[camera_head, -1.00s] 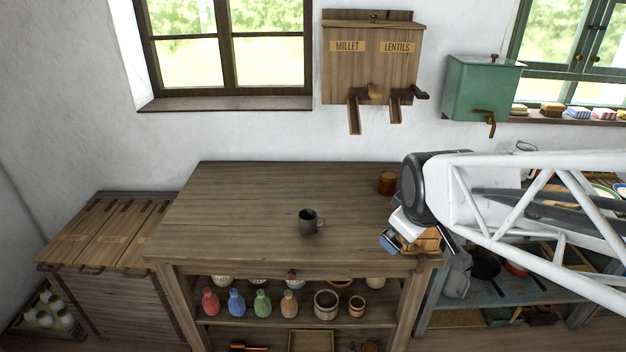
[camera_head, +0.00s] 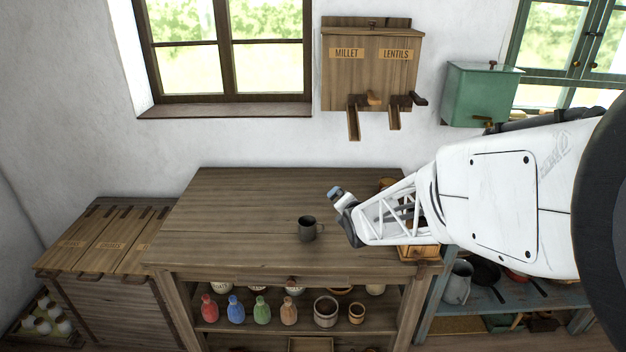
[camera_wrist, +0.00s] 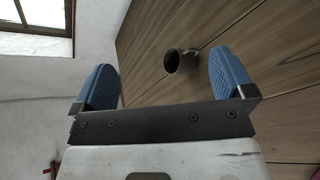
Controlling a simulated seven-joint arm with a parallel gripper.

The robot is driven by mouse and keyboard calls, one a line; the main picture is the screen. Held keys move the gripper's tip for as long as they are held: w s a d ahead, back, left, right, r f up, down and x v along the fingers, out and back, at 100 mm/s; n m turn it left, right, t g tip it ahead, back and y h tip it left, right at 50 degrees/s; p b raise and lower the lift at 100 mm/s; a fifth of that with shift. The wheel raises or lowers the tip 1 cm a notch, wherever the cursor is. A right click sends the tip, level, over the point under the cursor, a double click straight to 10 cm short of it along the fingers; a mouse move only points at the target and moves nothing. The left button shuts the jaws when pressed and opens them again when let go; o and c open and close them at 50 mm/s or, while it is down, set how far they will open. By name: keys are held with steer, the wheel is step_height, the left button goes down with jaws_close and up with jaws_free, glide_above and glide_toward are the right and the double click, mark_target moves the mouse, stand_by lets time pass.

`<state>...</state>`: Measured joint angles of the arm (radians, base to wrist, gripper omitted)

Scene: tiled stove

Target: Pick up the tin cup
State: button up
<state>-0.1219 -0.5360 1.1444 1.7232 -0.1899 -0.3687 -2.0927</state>
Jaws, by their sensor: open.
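The tin cup (camera_head: 307,228) is dark grey and stands upright on the wooden table, near the middle, with its handle to the right in the head view. My gripper (camera_head: 335,192) is above the table, behind and to the right of the cup, apart from it. In the wrist view, the two blue finger pads (camera_wrist: 165,82) are spread wide with nothing between them. The cup (camera_wrist: 174,62) shows past the fingertips, a little nearer the right finger.
The wooden tabletop (camera_head: 235,205) is clear on the left. A brown jar (camera_head: 387,183) is partly hidden behind my arm at the right. The millet and lentils dispenser (camera_head: 370,65) and a green tank (camera_head: 480,92) hang on the wall. Jars and bottles fill the shelf below.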

steer(key=w+a+f+n+t+y, duration=0.2)
steer(key=w+a+f+n, duration=0.2)
steer(key=f+n, duration=0.35)
steer(key=n+t+y, duration=0.1)
steer(key=n+y, duration=0.1)
steer(key=n, duration=0.3)
glide_toward(308, 218)
steer(key=shift+w+d+r+m, duration=0.15)
steer(key=shift+r+m, duration=0.1)
steer(key=shift+r, duration=0.1)
steer(key=shift+f+n, duration=0.4)
steer(key=shift+a, duration=0.25)
steer(key=shift+x, duration=1.2)
steer(key=shift+x, duration=2.6)
